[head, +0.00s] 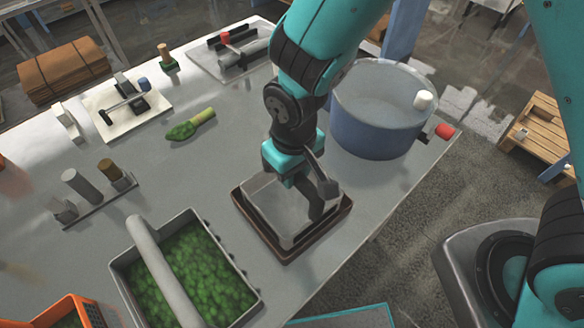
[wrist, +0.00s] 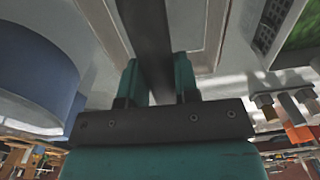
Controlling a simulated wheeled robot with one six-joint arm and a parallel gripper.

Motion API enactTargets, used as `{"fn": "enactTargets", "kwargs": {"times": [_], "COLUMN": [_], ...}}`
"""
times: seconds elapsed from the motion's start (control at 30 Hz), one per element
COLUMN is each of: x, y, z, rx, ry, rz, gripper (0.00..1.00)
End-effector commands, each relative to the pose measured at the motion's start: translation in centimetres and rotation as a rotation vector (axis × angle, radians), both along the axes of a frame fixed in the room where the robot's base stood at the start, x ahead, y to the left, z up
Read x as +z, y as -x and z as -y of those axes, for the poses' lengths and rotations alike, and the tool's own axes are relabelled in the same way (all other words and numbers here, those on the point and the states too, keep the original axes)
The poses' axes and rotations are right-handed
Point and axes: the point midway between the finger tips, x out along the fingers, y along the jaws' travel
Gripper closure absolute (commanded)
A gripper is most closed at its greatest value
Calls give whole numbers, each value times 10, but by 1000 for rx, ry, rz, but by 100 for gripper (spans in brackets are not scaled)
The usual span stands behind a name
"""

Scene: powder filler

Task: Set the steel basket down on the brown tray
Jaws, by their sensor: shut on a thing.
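The steel basket (head: 275,208) is a pale grey, square, open box. In the head view it lies within the outline of the brown tray (head: 285,257); I cannot tell whether it touches the tray floor or hangs just above. My gripper (head: 303,180) is over the basket, shut on its dark handle. In the wrist view the handle (wrist: 150,30) runs between the two teal fingers of my gripper (wrist: 158,85). My gripper and the handle hide part of the basket's inside and its right side.
A large blue round tub (head: 375,130) stands right behind the tray. A grey crate of green produce (head: 250,290) with a thick light bar is at front left. A green-headed brush-like item (head: 190,127) lies further back. Bare table lies left of the tray; the table edge is close on the right.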

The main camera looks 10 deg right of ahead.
Motion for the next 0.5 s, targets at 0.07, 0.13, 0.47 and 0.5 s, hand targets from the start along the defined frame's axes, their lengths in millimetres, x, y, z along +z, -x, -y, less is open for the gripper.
{"fn": "enactTargets", "kwargs": {"times": [0.07, 0.13, 0.47, 0.5], "x": [0, 1, -3, -4], "y": [0, 0, 0, 0], "z": [0, 0, 0, 0], "rx": [0, 0, 0, 0], "ry": [-1, -1, 0, 0], "rz": [1, 1, 0, 0], "gripper": [100, 100, 100, 100]}}
